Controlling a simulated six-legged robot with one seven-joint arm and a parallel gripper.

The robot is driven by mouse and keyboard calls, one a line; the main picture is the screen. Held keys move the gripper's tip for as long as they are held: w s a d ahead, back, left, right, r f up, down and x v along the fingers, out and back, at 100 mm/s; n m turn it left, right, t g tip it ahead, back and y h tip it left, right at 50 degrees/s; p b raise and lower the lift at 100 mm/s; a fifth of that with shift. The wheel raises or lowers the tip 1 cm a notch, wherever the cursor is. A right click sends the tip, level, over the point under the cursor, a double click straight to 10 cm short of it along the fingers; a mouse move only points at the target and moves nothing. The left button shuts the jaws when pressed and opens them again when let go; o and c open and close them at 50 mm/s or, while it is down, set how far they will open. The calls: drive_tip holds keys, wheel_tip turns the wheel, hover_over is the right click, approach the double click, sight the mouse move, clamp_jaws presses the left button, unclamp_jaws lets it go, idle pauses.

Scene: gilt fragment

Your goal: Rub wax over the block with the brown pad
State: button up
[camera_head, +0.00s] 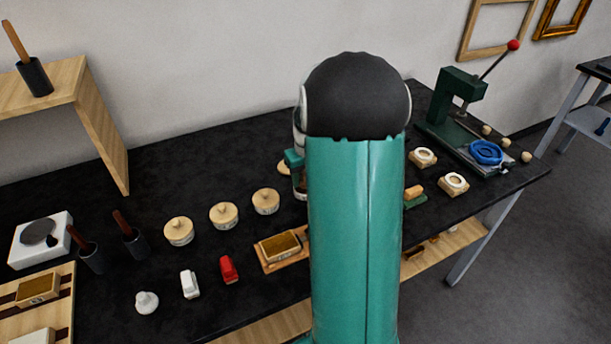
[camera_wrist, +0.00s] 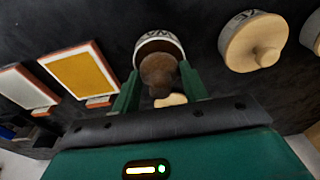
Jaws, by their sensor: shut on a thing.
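In the wrist view my gripper (camera_wrist: 158,82) is shut on the brown pad (camera_wrist: 158,70), a dark, rounded piece between the green fingers. The pad is over the mouth of an open round tin (camera_wrist: 160,40) with a white lettered label. Whether it touches the wax inside cannot be told. In the head view a block with a dull gold top (camera_head: 278,246) lies on a wooden board, nearer the camera than my gripper.
Tins with wooden knobbed lids (camera_head: 224,215) stand in a row to the left. A red object (camera_head: 229,269) and white object (camera_head: 190,284) stand in front. A green press (camera_head: 457,100) stands at right. The wrist view shows a yellow panel (camera_wrist: 80,75) at left.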

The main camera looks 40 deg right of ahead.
drive_tip(key=shift+f, duration=0.6)
idle(1.5)
drive_tip(key=shift+r, duration=3.55)
